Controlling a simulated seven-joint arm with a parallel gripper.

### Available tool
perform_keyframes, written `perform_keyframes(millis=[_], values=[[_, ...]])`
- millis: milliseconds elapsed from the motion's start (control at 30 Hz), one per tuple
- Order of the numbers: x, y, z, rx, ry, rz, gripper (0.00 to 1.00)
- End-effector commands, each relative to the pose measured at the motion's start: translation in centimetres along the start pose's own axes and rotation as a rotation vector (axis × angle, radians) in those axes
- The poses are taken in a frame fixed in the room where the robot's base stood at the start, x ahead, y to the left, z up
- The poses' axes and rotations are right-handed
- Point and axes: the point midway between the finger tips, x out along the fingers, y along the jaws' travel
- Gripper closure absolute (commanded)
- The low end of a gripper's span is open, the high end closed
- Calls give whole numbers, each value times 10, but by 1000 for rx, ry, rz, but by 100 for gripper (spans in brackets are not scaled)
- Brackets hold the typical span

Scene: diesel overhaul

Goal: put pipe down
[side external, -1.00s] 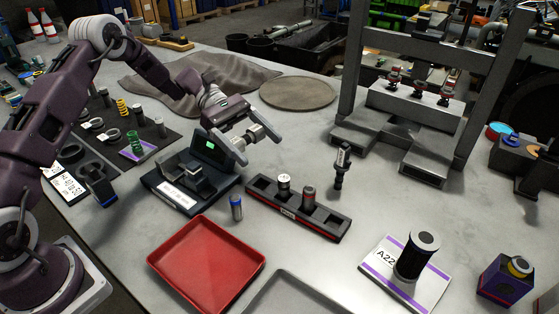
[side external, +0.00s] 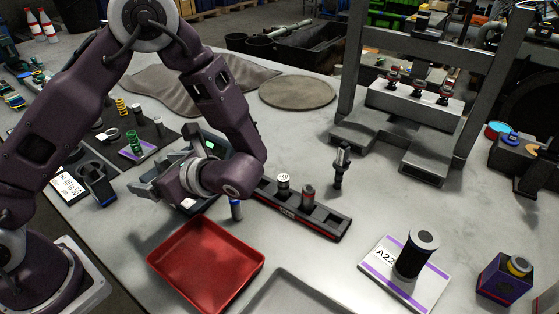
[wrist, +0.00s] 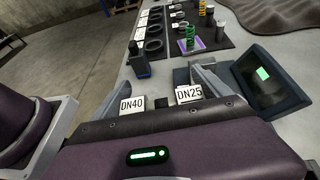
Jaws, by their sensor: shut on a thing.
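My gripper (side external: 155,172) is low over the left side of the bench, by the dark device with a small green-lit screen (side external: 211,147). Its fingers point left, away from the side camera, and my wrist hides much of them. The sensor-sized silvery pipe it held earlier is hidden in the side view, and I cannot make it out in the wrist view. In the wrist view the screen (wrist: 262,82) stands right of the grey finger. White labels DN40 (wrist: 132,107) and DN25 (wrist: 189,93) show just ahead of my gripper's body.
A dark mat with springs and rings (side external: 140,128) lies beyond. A black block with a blue edge (side external: 99,186) stands left of my gripper.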

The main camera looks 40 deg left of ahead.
Motion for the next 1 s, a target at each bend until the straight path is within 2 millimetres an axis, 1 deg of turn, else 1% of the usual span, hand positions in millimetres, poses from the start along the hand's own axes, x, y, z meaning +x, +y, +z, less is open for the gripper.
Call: perform_keyframes(millis=[33, 167, 300, 400, 500, 700, 833, 867, 1000], values=[[-2, -11, 7, 47, 1, -112, 66], [-16, -44, 19, 162, 8, -389, 66], [-41, -74, 27, 266, 17, -647, 66], [-61, -90, 30, 328, 22, -798, 66], [-80, -102, 32, 379, 21, -920, 66], [-110, -115, 36, 448, 13, -1087, 66], [-124, -122, 36, 482, 6, -1161, 66], [-123, -125, 36, 484, 6, -1159, 66], [-107, -130, 32, 461, 10, -1087, 66]])
